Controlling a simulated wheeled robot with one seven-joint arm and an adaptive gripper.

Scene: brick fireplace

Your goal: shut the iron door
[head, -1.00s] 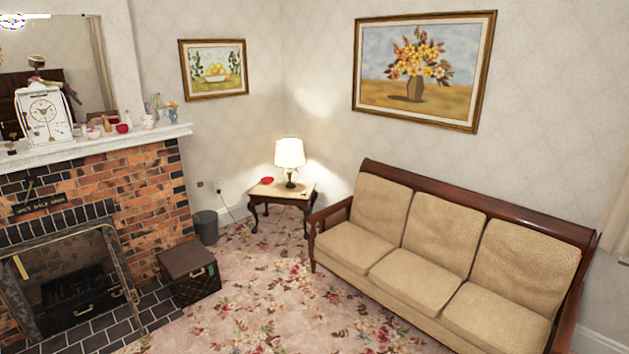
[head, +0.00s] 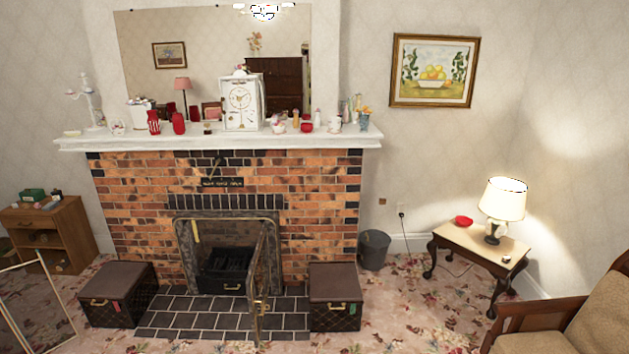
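The brick fireplace (head: 120,200) stands in the middle of the head view. Its iron surround (head: 184,262) frames a dark opening with a black grate (head: 222,270) inside. The iron door (head: 262,285) is a narrow framed panel at the right side of the opening. It stands swung outward over the tiled hearth, seen almost edge-on, with a small brass-coloured piece on it. My gripper is not in view.
Dark boxes stand at the left (head: 117,290) and right (head: 334,291) of the tiled hearth (head: 180,318). A bin (head: 374,250), a lamp table (head: 470,243) and a sofa (head: 550,330) are to the right. A framed panel (head: 38,300) leans at lower left. Carpet lies in front.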

